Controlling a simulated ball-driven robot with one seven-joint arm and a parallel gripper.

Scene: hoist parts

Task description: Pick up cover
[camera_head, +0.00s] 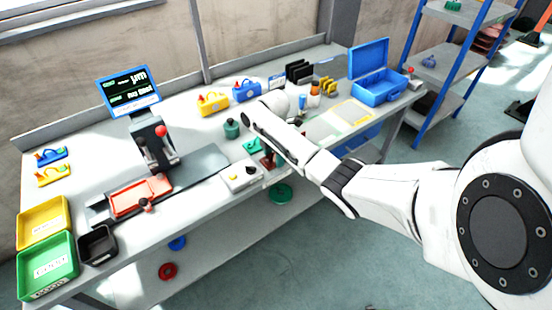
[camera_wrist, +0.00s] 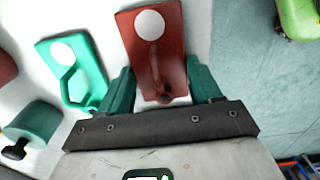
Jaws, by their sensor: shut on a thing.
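The dark red plate-like cover (camera_wrist: 145,50), with a white disc on its far end and a small knob at its near end, lies between the two green fingers of my gripper (camera_wrist: 162,82) in the wrist view. The fingers are shut on its near part. In the head view the cover (camera_head: 267,161) shows as a small dark red patch at the table's front edge, partly hidden by my arm. I cannot tell whether it touches the table.
A green plate (camera_wrist: 72,70) with a white disc and a hexagonal shape lies close left of the cover. A green cylinder (camera_wrist: 36,122) with a black knob stands further left. A white box (camera_head: 241,175) with buttons sits near the table edge. Floor shows at right.

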